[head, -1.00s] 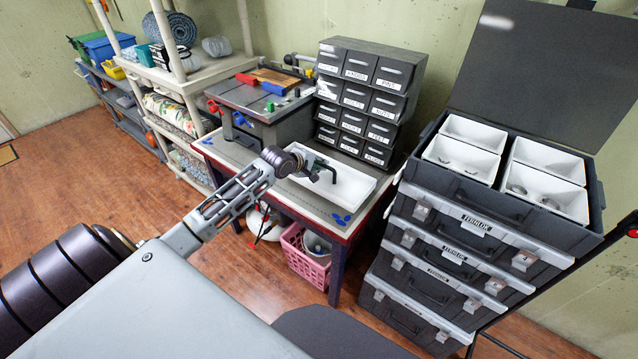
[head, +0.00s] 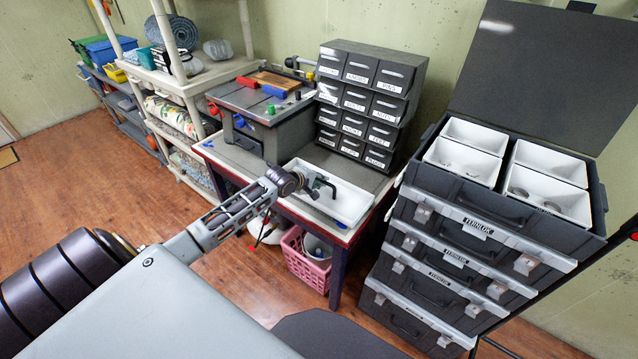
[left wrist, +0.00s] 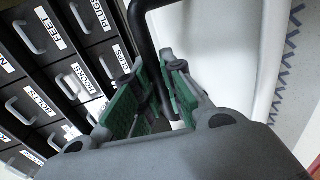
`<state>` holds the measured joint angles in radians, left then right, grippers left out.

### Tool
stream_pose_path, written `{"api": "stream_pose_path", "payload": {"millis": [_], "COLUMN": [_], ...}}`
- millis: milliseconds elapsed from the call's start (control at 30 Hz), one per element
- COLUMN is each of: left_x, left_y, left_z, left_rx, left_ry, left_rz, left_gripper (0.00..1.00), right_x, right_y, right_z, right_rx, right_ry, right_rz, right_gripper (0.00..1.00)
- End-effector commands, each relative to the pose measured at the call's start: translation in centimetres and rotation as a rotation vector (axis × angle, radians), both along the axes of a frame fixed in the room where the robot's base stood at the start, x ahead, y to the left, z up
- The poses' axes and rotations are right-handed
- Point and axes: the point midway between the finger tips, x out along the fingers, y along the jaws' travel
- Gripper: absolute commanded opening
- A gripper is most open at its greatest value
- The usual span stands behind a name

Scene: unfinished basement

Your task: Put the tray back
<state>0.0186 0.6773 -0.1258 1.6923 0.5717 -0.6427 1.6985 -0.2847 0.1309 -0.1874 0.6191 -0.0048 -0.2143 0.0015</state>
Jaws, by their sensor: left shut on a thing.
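A white rectangular tray (head: 345,204) with a black handle (head: 327,184) is over the front part of the workbench, left of the stacked cases. I cannot tell whether it touches the bench top. My left gripper (head: 308,184) is at the tray's handle. In the left wrist view the green-padded fingers (left wrist: 155,68) are closed about the dark handle (left wrist: 144,38), with the white tray (left wrist: 225,60) beside and beneath them. The fingers and wrist hide part of the handle and tray. My right gripper is not in view.
A workbench (head: 262,190) holds a labelled drawer cabinet (head: 365,100) and a grey machine (head: 262,105). To the right, stacked dark cases (head: 455,245) stand with the top lid (head: 545,75) open over white bins (head: 545,165). A pink basket (head: 305,265) is below the bench.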

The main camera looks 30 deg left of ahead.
Motion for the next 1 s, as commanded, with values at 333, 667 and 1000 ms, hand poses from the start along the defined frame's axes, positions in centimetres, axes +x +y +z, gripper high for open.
{"api": "stream_pose_path", "payload": {"millis": [333, 667, 1000], "left_x": [0.0, 0.0, 0.0], "left_y": [0.0, 0.0, 0.0], "left_z": [-1.1, -1.4, -1.5], "left_rx": [0.001, 0.001, 0.001], "left_ry": [-0.003, -0.001, -0.001], "left_rz": [-0.001, -0.001, -0.001], "left_gripper": [0.0, 0.19, 0.33], "right_x": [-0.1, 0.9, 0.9], "right_y": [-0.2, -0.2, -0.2], "right_z": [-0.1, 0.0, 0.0], "right_rx": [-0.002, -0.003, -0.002], "right_ry": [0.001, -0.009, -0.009], "right_rz": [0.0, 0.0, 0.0], "right_gripper": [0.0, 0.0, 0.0]}}
